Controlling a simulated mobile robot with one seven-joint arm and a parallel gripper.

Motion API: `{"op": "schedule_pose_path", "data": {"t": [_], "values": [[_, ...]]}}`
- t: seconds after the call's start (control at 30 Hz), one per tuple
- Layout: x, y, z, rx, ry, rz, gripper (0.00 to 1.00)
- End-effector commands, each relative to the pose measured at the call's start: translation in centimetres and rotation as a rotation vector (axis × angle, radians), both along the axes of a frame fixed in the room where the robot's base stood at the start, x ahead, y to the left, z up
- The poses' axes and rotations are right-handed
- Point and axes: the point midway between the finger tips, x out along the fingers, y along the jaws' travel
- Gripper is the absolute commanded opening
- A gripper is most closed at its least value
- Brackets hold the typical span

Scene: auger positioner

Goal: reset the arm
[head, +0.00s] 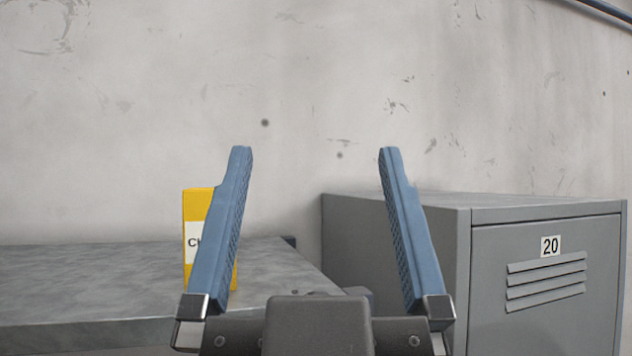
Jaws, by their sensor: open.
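The fingers point up and away, in front of the wall. The left finger partly hides a yellow box, and the right finger overlaps the grey locker. I cannot tell from this view whether the gripper touches anything.
The yellow box (197,206) with a white label stands upright on a grey table (90,285) at the left. A grey metal locker (545,285) marked 20 stands at the right. A worn pale wall (320,80) is behind. A dark pipe (605,8) runs along the upper right.

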Motion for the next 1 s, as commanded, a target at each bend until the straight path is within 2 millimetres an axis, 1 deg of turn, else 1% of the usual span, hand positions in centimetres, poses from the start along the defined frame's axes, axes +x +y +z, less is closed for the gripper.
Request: {"op": "schedule_pose_path", "data": {"t": [0.13, 0.27, 0.37, 0.47, 0.6, 0.73, 0.8, 0.87, 1.0], "values": [[0.0, 0.0, -0.1, -0.001, 0.001, 0.0, 1.0], [0.1, 0.0, -2.0, -0.002, 0.002, -0.001, 1.0], [0.1, 0.0, -4.3, -0.003, 0.002, -0.003, 1.0], [0.1, 0.0, -7.3, -0.004, 0.003, -0.006, 1.0], [0.1, 0.0, -11.9, -0.005, 0.004, -0.01, 1.0], [0.2, -0.1, -15.7, -0.006, 0.005, -0.014, 1.0], [0.2, -0.1, -17.0, -0.007, 0.006, -0.014, 1.0], [0.2, -0.1, -17.7, -0.007, 0.006, -0.016, 1.0], [0.2, -0.1, -18.0, -0.007, 0.005, -0.016, 1.0]]}}
